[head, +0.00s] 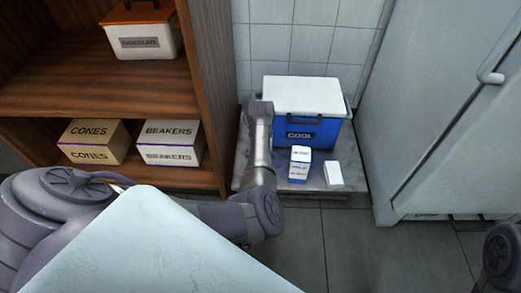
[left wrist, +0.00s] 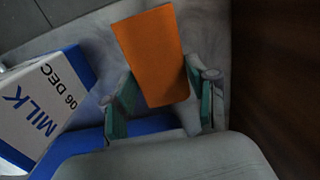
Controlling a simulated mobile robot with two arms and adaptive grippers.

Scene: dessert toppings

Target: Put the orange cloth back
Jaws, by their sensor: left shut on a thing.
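The orange cloth (left wrist: 150,55) is a flat, stiff-looking rectangle in the left wrist view. My left gripper (left wrist: 158,98) is shut on its near end, between the green finger pads. The cloth sticks out away from the gripper over a grey slab; I cannot tell whether it touches the slab. In the head view my left arm reaches down beside the cooler, and its own links hide the gripper and the cloth. My right gripper is not in view; only a part of my right arm shows at the lower right edge.
A blue cooler (head: 318,132) with a white lid stands on the grey slab (head: 320,190). A milk carton (head: 300,164) and a small white box (head: 333,174) stand before it. A wooden shelf (head: 120,82) stands left, a white fridge (head: 425,100) right.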

